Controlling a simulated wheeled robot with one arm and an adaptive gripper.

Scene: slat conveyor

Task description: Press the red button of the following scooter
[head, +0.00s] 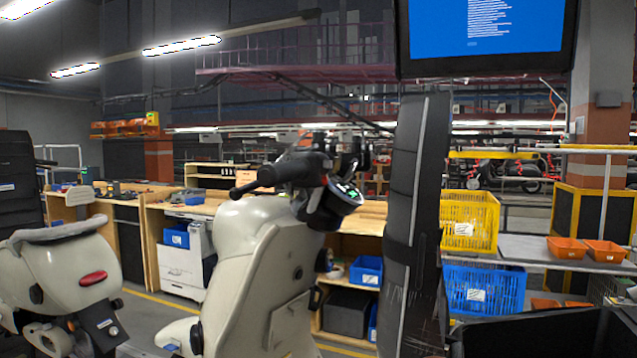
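My gripper is not clearly visible in this view.
A tall dark upright shape (410,220) stands just right of the handlebar and hides what lies behind it. A screen (490,28) hangs at the upper right. Yellow (469,220) and blue (484,289) crates stand at the right. Wooden workbenches (168,225) stand behind the scooters.

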